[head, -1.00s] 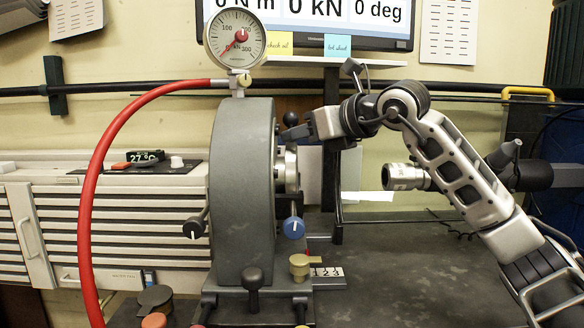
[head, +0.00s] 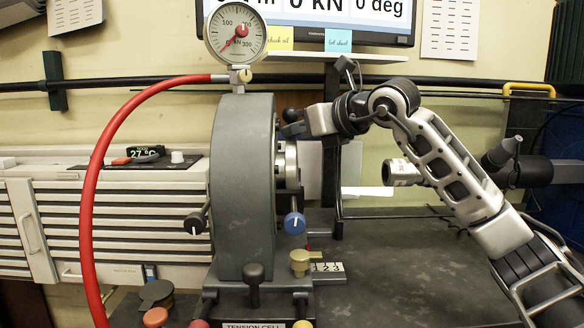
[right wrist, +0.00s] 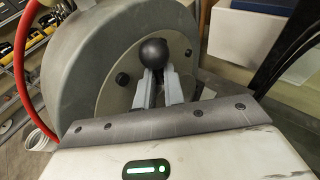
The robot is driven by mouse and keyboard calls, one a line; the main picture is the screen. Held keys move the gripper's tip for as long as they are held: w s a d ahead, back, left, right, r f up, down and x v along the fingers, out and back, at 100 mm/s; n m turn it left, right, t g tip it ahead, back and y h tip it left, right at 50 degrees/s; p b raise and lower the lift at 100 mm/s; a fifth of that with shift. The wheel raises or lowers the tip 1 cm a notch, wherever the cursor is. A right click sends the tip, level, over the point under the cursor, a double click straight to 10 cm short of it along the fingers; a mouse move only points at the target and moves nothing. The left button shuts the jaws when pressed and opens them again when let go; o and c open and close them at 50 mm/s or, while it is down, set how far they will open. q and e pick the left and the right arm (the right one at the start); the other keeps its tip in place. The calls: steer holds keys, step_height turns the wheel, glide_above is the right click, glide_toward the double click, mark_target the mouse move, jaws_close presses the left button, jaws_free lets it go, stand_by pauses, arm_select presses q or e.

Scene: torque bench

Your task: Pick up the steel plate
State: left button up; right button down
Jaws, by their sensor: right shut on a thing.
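My right gripper (head: 297,126) is at the upper right side of the grey round machine housing (head: 243,190). In the right wrist view, my right gripper's two fingers (right wrist: 158,80) are shut on a black ball knob (right wrist: 153,53), in front of the round disc face. The knob also shows in the head view (head: 291,115), small and dark. I cannot pick out a loose steel plate with certainty. A small metal plate marked with numbers (head: 327,267) lies at the foot of the machine, apart from my gripper. My left gripper is not in view.
A pressure gauge (head: 235,30) stands on the housing, with a red hose (head: 96,190) curving down at the left. A blue knob (head: 294,223) and a brass-coloured knob (head: 299,262) stick out low on the machine. The dark bench top (head: 410,260) is clear to the right.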

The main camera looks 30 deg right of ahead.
steer(key=shift+f, duration=0.45)
stand_by(0.5)
steer(key=shift+r, duration=0.45)
steer(key=shift+d+r, duration=0.1)
steer(key=s+a+r+p, duration=0.1)
steer(key=s+a+r, duration=0.2)
steer(key=s+r, duration=1)
steer(key=shift+s+a, duration=0.15)
steer(key=shift+s, duration=0.2)
